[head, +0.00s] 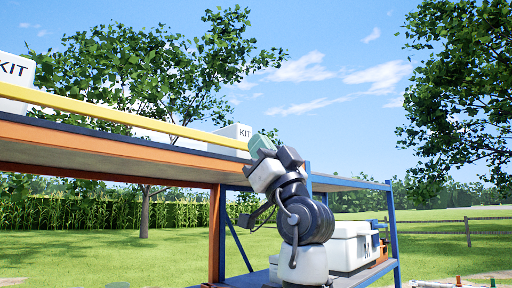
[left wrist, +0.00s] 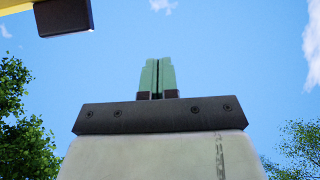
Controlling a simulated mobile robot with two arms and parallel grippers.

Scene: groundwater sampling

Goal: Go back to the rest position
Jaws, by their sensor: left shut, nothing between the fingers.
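My left gripper (head: 262,143) is raised in the middle of the head view, in front of the end of the shelf. In the left wrist view its two green fingers (left wrist: 157,76) are pressed together and point up at open sky, with nothing between them. My left arm, white and black, rises below it from the bottom of the head view. My right gripper is in neither view.
A shelf rack (head: 180,153) with a yellow front rail (head: 120,116) carries white KIT boxes (head: 14,77). A lower shelf at the right holds white cases (head: 350,250). Trees, grass and a fence (head: 468,232) lie behind. The sky above the gripper is clear.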

